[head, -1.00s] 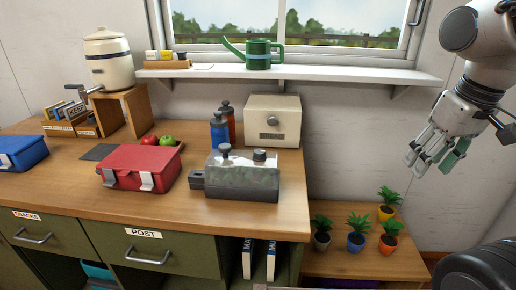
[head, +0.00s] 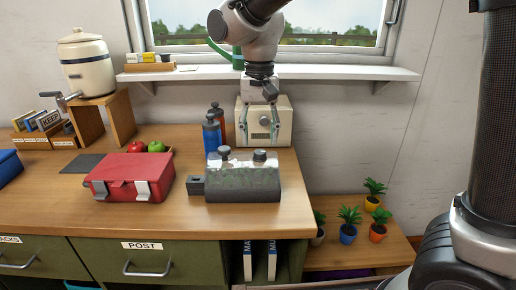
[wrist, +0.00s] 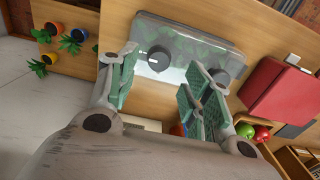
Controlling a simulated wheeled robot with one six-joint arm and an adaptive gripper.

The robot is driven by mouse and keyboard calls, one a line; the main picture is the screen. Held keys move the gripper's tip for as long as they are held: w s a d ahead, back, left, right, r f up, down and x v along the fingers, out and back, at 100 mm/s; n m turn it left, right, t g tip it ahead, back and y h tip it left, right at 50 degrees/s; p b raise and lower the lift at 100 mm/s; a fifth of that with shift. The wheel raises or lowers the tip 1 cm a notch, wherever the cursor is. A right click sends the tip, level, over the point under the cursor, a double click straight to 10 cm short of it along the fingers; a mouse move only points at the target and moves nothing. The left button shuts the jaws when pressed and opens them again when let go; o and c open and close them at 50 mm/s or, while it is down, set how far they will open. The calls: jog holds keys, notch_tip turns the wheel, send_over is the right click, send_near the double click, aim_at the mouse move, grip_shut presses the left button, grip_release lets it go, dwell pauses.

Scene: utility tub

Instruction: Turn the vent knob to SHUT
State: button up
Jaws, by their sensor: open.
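A grey tub (head: 243,186) with a clear lid and green contents stands on the wooden counter. Two dark round knobs sit on its lid, a right knob (head: 260,155) and a left knob (head: 224,152). I see no readable SHUT marking and cannot tell which is the vent knob. My gripper (head: 261,138) is open and empty, pointing down above the right knob. In the wrist view, that knob (wrist: 158,59) has a pale mark and shows between the green-padded fingers, apart from them. The other knob (wrist: 219,76) is partly behind a finger.
A red box (head: 130,174) stands left of the tub. Blue and red bottles (head: 211,132) and a cream box (head: 284,125) stand behind it. A white shelf (head: 340,73) hangs above. Potted plants (head: 348,232) are on a lower bench at right.

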aim_at(260, 152)
jog(key=shift+f, duration=2.35)
jog(key=c, duration=1.1)
